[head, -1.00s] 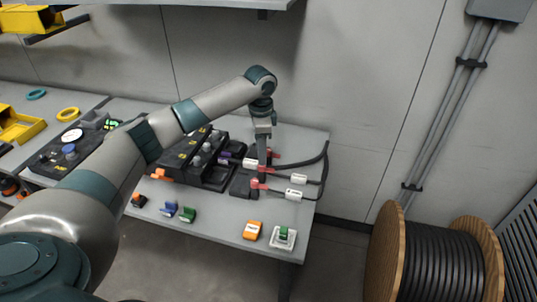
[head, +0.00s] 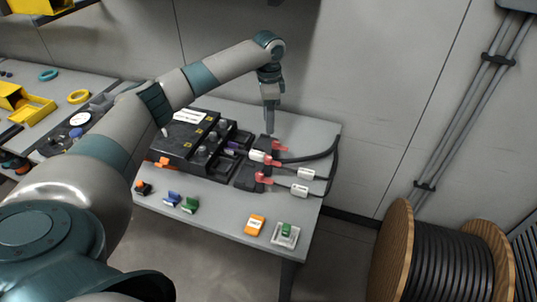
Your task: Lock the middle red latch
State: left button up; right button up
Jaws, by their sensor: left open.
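Three red latches stand in a row on black connector blocks at the right of the table. The middle red latch (head: 271,160) lies beside a white label, between the far red latch (head: 278,147) and the near red latch (head: 263,178). Whether each is locked is too small to tell. My left gripper (head: 269,131) points down above or behind the far latch, apart from the middle one. It is open, with its fingers overlapping in this view, and I see nothing in it. My right gripper is not in view.
Black cables with white tags (head: 299,190) run right from the blocks. A black splicing unit (head: 195,140) sits to their left. Small blue, green and orange pieces (head: 255,224) lie along the front edge. A cable drum (head: 440,255) stands on the floor at right.

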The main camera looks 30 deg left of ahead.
aim_at(268, 157)
pick_arm(q)
notch_tip(268, 157, down, 16)
jog(key=p, duration=0.4)
jog(key=shift+w+a+f+p, duration=0.1)
jog(key=shift+a+f+p, duration=0.1)
jog(key=shift+p, duration=0.2)
